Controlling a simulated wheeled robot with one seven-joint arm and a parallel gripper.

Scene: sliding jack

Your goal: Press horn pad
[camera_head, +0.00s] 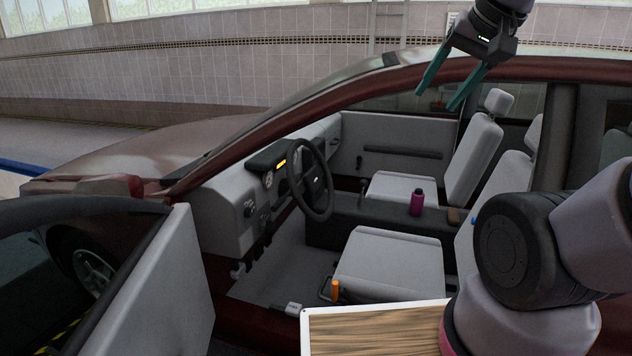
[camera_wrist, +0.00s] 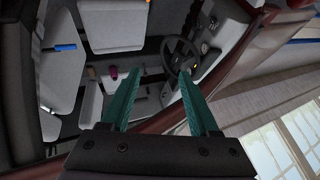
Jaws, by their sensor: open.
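The steering wheel (camera_head: 311,180) is dark and round, mounted on the grey dashboard inside the open car. The horn pad (camera_head: 318,184) is the dark hub at its middle, seen at a slant. In the wrist view the steering wheel (camera_wrist: 181,56) shows small, beyond my fingertips. My gripper (camera_head: 440,95) is open and empty, with two teal fingers apart. It is high at the upper right, near the car's roof edge and apart from the wheel. In the wrist view my gripper (camera_wrist: 160,78) shows both fingers spread.
The dark red roof frame (camera_head: 420,76) arches over the cabin opening. The open door (camera_head: 165,290) stands at the left. Grey seats (camera_head: 390,262), a magenta bottle (camera_head: 417,203) and an orange-topped lever (camera_head: 335,290) are inside. A wood-topped board (camera_head: 375,335) is in front.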

